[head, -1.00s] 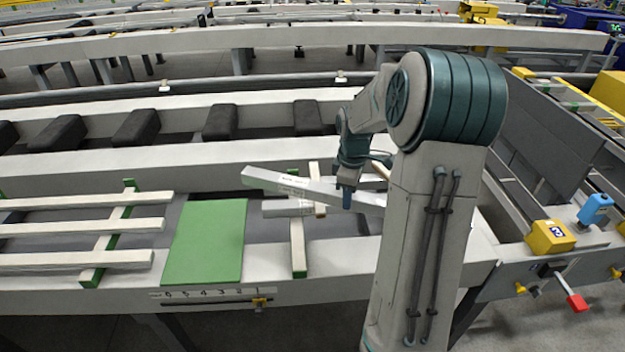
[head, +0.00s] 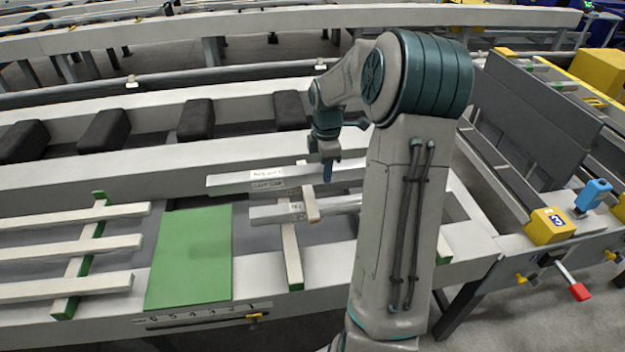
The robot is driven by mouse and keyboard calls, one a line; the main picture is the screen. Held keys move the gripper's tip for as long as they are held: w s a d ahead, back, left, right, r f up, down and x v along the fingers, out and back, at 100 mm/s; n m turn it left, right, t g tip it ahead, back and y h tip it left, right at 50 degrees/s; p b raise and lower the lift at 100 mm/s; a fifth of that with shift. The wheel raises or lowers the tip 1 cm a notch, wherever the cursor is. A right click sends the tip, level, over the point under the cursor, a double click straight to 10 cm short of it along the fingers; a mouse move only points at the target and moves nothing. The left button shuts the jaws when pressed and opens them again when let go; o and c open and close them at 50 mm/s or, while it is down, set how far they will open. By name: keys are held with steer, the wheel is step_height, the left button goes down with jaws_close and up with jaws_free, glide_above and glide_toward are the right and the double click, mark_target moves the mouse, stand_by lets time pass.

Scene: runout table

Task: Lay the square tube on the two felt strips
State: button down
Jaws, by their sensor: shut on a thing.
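The square tube (head: 235,184) is a long pale grey bar with small labels along its side. My gripper (head: 328,172) is shut on it near its right part, and the tube runs nearly level across the picture. My arm hides its right end, and I cannot tell its height over the table. A cream strip with a green end (head: 291,258) lies front to back on the table below the tube. A green end (head: 443,250) of what looks like a second strip shows right of my arm, which hides the rest.
A second grey bar (head: 268,214) lies in front of the held tube, with a short cream piece (head: 311,205) across it. A green panel (head: 192,255) is left of the strip. A yellow block (head: 549,228) stands right.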

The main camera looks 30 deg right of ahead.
mark_target(313, 164)
steer(key=shift+w+a+f, duration=1.05)
steer(key=shift+w+a, duration=0.15)
steer(key=shift+a, duration=0.05)
steer(key=shift+f+p, duration=0.45)
steer(key=shift+f, duration=1.5)
steer(key=c, duration=0.9)
jaws_free()
steer(key=shift+f, duration=0.15)
